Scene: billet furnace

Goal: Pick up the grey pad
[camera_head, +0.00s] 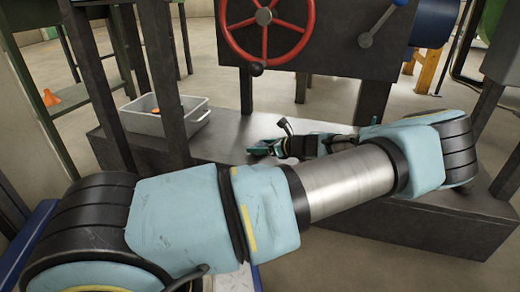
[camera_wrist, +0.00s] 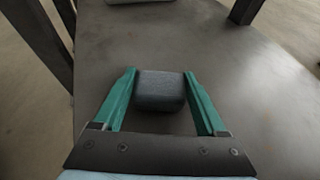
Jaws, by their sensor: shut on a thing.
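The grey pad (camera_wrist: 160,90) is a small rounded dark-grey block, seen in the wrist view between the two green fingers of my gripper (camera_wrist: 160,95). The fingers are closed in on its left and right sides. It is close to the dark metal tabletop, and I cannot tell whether it touches it. In the head view my gripper (camera_head: 262,148) is low over the middle of the table, partly hidden by my own arm. The pad cannot be made out in that view.
The dark metal table (camera_head: 225,142) is mostly clear around my gripper. A grey bin (camera_head: 160,122) with an orange item inside stands at its left. Dark posts rise at the left. A machine box with a red handwheel (camera_head: 265,18) and a lever (camera_head: 380,25) stands behind.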

